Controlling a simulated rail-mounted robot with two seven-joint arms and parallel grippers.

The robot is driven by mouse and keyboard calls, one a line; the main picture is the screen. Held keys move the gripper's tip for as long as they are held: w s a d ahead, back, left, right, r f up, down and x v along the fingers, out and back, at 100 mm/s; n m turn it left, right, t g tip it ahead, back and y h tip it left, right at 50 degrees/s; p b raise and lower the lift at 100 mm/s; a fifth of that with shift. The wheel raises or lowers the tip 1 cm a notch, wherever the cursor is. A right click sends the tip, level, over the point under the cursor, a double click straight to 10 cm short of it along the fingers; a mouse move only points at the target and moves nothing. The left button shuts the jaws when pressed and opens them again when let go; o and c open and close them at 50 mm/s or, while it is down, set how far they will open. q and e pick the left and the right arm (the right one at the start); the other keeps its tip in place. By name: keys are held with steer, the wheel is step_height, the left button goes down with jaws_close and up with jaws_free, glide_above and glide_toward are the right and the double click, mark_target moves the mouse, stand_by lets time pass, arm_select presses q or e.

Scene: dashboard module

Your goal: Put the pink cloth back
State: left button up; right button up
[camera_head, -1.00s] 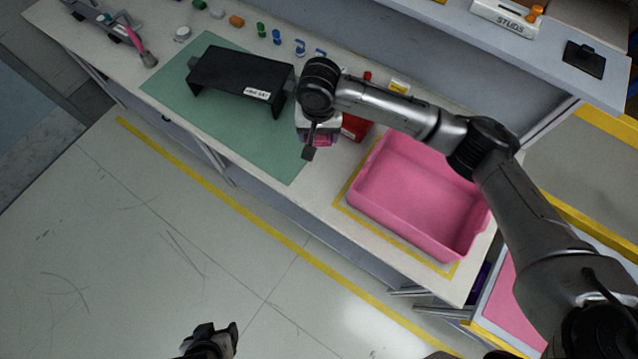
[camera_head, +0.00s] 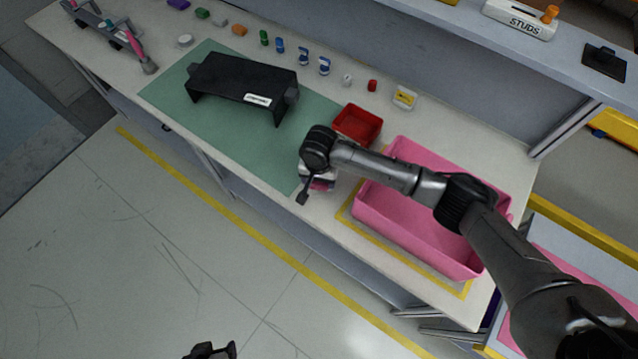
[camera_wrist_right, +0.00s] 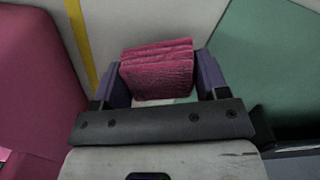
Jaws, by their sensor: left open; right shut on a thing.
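The pink cloth (camera_wrist_right: 157,69) is a folded, dark pink textured stack between the fingers of my right gripper (camera_wrist_right: 160,75) in the right wrist view. In the head view my right gripper (camera_head: 310,190) is over the bench's front edge, between the green mat and the pink bin, with a sliver of the cloth (camera_head: 322,184) showing under the wrist. The right gripper is shut on the cloth. Whether the cloth touches the bench is hard to tell. My left gripper (camera_head: 212,350) is open, low at the bottom edge of the head view, away from the bench and partly cut off.
A large pink bin (camera_head: 400,225) stands inside a yellow outline right of the gripper. A small red tray (camera_head: 358,125) is behind it. A black module (camera_head: 235,80) sits on the green mat (camera_head: 165,95). Several small coloured parts line the back. The mat's front right is bare.

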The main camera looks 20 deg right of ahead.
mark_target(319, 185)
step_height(319, 185, down, 3)
steer(key=shift+f+b, duration=0.1)
steer(key=shift+b, duration=0.25)
steer(key=shift+f, duration=0.1)
steer(key=shift+f, duration=0.1)
steer(key=o, duration=1)
steer(key=shift+c, duration=0.2)
step_height(319, 185, up, 11)
steer(key=shift+f+p, duration=0.2)
steer(key=shift+p, duration=0.8)
steer(key=shift+r, duration=0.85)
